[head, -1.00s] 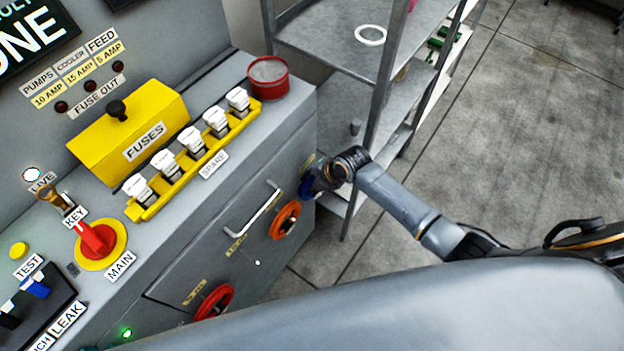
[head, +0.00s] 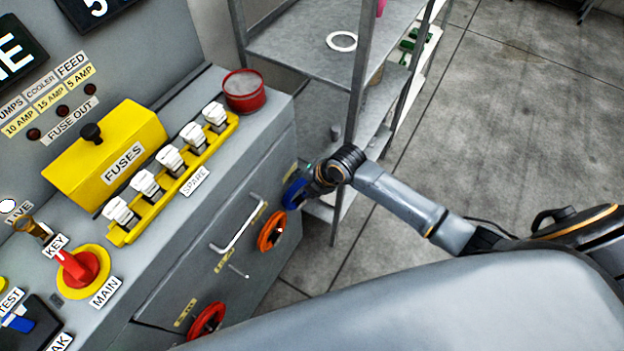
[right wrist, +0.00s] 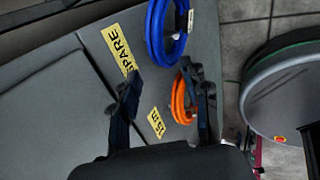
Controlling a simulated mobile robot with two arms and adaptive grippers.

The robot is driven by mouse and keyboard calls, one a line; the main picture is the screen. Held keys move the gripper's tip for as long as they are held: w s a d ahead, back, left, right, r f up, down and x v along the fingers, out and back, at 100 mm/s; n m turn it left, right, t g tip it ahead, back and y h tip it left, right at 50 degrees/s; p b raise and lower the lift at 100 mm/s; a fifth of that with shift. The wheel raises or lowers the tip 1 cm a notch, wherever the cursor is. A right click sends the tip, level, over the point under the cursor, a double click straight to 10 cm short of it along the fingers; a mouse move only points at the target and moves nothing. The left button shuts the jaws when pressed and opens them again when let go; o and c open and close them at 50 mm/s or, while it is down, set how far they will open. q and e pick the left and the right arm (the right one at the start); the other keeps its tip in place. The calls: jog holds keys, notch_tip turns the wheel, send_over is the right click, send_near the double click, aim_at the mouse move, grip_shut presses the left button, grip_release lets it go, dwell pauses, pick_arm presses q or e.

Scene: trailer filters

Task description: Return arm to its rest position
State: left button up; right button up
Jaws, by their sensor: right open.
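My right gripper (head: 318,182) is at the far right end of the grey cabinet's front, beside a blue coil (head: 294,190). In the right wrist view its two fingers (right wrist: 162,76) are spread apart with nothing held between them. The blue coil (right wrist: 163,32) hangs ahead of the fingers, under a SPARE label. An orange coil (right wrist: 182,98) shows near the right finger; I cannot tell whether they touch. My right arm reaches in from the right of the head view. My left gripper is not in view.
The grey cabinet (head: 215,210) carries a bar handle (head: 238,226) and a red coil (head: 206,320). On top are a yellow fuse box (head: 105,155), a spare-fuse rack and a red tin (head: 244,92). A metal shelf (head: 300,45) stands behind the gripper. Open floor lies right.

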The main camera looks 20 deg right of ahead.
jog(key=v, duration=0.7)
jog(key=s+d+f+m+h, duration=0.1)
jog(key=s+d+f+m, duration=0.2)
jog(key=f+m, duration=0.35)
jog(key=s+d+f+m+h, duration=0.1)
jog(key=s+d+f+m, duration=0.2)
jog(key=f, duration=0.7)
jog(key=s+d+f+m+h, duration=0.15)
jog(key=s+f+m, duration=0.3)
jog(key=f, duration=0.45)
jog(key=s+f+m+g, duration=0.1)
jog(key=s+f+m, duration=0.2)
jog(key=s, duration=0.6)
jog(key=s+a+f+m+g, duration=0.1)
jog(key=s+f+m, duration=0.2)
jog(key=s+f, duration=0.3)
jog(key=s+f+m+g, duration=0.2)
jog(key=s+f+m, duration=0.1)
jog(key=s, duration=1)
jog(key=shift+s+a+f, duration=0.25)
jog(key=shift+s+f, duration=0.15)
jog(key=shift+f, duration=0.35)
